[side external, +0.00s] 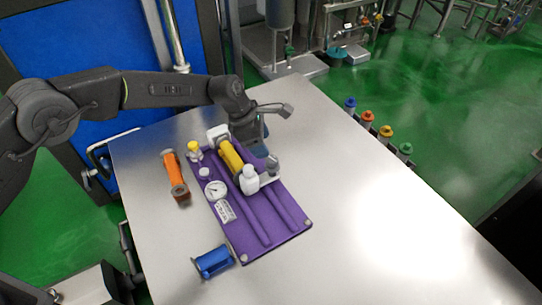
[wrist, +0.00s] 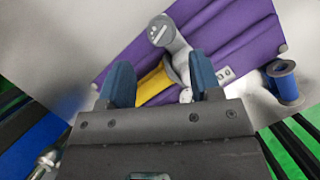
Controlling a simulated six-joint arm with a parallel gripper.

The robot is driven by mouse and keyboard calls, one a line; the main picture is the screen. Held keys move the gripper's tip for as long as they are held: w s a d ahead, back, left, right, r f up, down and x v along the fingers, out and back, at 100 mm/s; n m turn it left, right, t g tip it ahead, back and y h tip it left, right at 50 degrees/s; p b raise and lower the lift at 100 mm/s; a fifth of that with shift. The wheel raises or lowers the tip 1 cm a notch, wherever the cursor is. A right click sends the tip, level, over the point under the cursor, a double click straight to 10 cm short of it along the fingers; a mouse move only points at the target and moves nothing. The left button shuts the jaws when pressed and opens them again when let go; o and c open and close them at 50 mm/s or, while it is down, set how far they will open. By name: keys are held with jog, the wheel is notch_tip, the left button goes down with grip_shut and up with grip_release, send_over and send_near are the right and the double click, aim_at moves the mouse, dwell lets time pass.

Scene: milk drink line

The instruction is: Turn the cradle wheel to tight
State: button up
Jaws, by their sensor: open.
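A purple tray (side external: 262,222) lies on the steel table and carries a yellow cylinder (side external: 231,156) between pale end pieces. At its near end are a white rounded part (side external: 249,181) and a grey knob-like part (side external: 272,164); I cannot tell surely which is the cradle wheel. In the wrist view, a grey arm with a marked round end (wrist: 158,32) reaches out past the yellow cylinder (wrist: 153,84). My gripper (wrist: 160,76) is open, its blue fingers either side of the view of the cylinder. In the side view, my gripper (side external: 262,148) is low beside the cylinder; contact is unclear.
A round gauge (side external: 215,190), a label plate (side external: 226,211) and a yellow-topped part (side external: 194,149) sit on the tray's left. An orange part (side external: 174,178) and a blue spool (side external: 213,262) lie left of it.

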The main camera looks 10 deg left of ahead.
aim_at(272, 158)
jog(key=x, duration=0.6)
jog(key=shift+d+f, duration=0.2)
jog(key=shift+f, duration=0.05)
jog(key=shift+c, duration=0.4)
jog(key=c, duration=0.9)
jog(key=shift+o, duration=0.2)
jog(key=shift+w+m+g, duration=0.1)
jog(key=shift+m+g, duration=0.8)
jog(key=shift+m, duration=1.3)
jog(key=o, duration=0.9)
jog(key=shift+o, duration=0.2)
jog(key=shift+r, duration=0.1)
jog(key=v, duration=1.3)
jog(key=shift+a+r, duration=0.25)
jog(key=shift+a, duration=0.1)
